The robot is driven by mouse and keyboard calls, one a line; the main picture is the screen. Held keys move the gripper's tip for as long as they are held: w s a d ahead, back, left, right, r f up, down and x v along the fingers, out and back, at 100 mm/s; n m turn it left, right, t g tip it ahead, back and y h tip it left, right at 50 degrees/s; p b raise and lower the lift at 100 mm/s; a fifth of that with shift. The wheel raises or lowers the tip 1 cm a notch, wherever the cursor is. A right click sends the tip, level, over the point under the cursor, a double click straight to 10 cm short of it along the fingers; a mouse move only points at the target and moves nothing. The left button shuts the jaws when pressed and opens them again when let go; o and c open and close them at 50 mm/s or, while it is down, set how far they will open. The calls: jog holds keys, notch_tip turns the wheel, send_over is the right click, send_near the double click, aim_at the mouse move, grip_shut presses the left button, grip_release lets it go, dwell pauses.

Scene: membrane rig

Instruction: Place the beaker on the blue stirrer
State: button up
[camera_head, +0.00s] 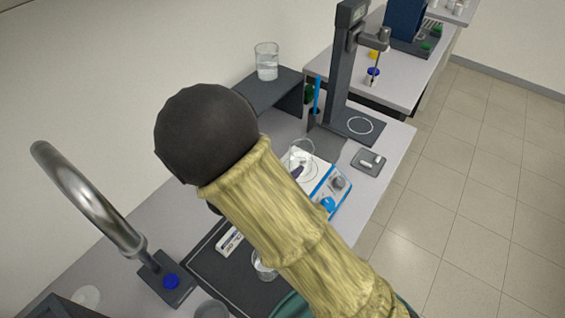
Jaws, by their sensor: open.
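One clear beaker (266,62) with liquid stands on a raised dark shelf at the back. A second clear glass vessel (262,270) is on the black mat at the bottom, partly hidden by my arm. The blue stirrer (335,187) has a white top and knobs, and sits right of the middle; my arm covers part of it. My arm, yellow and ridged with a black rounded joint, crosses the middle of the view. My gripper's fingers do not show.
A dark stand (345,85) with a flat base rises behind the stirrer. A small grey tray (369,162) lies right of the stirrer. A curved metal tap (88,195) stands at the left. The dark shelf (284,84) is raised above the bench. Open floor lies to the right.

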jog(key=s+d+r+m+g+y, duration=0.2)
jog(key=s+d+m, duration=0.4)
jog(key=m, duration=0.8)
jog(key=s+d+r+m+g+y, duration=0.2)
jog(key=s+d+m+g+y, duration=0.3)
jog(key=d+m, duration=0.6)
jog(key=s+m+g, duration=0.1)
jog(key=m, duration=0.3)
jog(key=shift+s+d+g+y, duration=0.3)
jog(key=shift+s, duration=0.1)
